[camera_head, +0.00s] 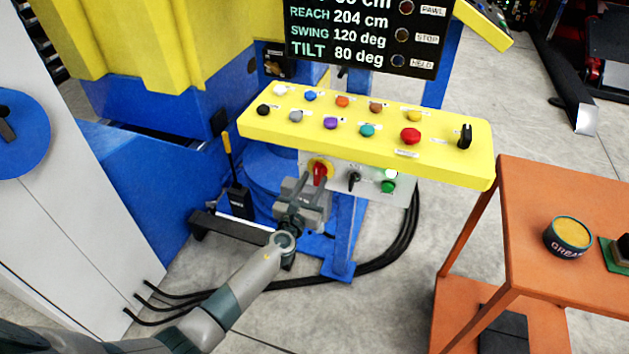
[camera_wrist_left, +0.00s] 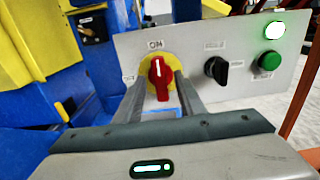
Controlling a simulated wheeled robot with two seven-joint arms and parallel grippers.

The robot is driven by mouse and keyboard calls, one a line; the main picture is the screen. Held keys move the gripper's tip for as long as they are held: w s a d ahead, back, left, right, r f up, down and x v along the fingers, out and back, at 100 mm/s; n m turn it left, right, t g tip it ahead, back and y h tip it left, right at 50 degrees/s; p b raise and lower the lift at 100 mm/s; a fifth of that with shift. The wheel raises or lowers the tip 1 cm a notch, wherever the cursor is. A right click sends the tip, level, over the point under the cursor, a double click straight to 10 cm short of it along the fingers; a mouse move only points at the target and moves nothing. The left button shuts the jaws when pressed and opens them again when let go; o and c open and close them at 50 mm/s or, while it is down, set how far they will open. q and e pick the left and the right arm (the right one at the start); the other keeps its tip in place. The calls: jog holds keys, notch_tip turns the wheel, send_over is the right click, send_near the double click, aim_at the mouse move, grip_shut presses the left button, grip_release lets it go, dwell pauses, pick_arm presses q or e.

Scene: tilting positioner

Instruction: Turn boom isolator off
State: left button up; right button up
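The boom isolator is a red rotary knob on a yellow round plate (camera_wrist_left: 160,76), set in a grey panel under the yellow console. Its white mark points straight up at the "ON" label; another label, partly hidden, sits to its left. The red knob also shows in the head view (camera_head: 319,171). My left gripper (camera_head: 312,182) points at the knob from the front. In the left wrist view its two fingers are apart, one on each side of the knob, with a visible gap; contact cannot be told. My right gripper is not in view.
Right of the knob are a black selector (camera_wrist_left: 217,70), a green button (camera_wrist_left: 269,61) and a lit lamp (camera_wrist_left: 275,30). The yellow console (camera_head: 360,140) with several buttons overhangs the panel. An orange table (camera_head: 530,210) stands right. Black cables (camera_head: 405,235) run on the floor.

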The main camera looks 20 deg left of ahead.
pick_arm(q)
jog(key=shift+w, duration=0.7)
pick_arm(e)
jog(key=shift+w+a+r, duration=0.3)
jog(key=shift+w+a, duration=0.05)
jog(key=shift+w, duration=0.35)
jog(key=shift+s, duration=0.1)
pick_arm(q)
grip_shut()
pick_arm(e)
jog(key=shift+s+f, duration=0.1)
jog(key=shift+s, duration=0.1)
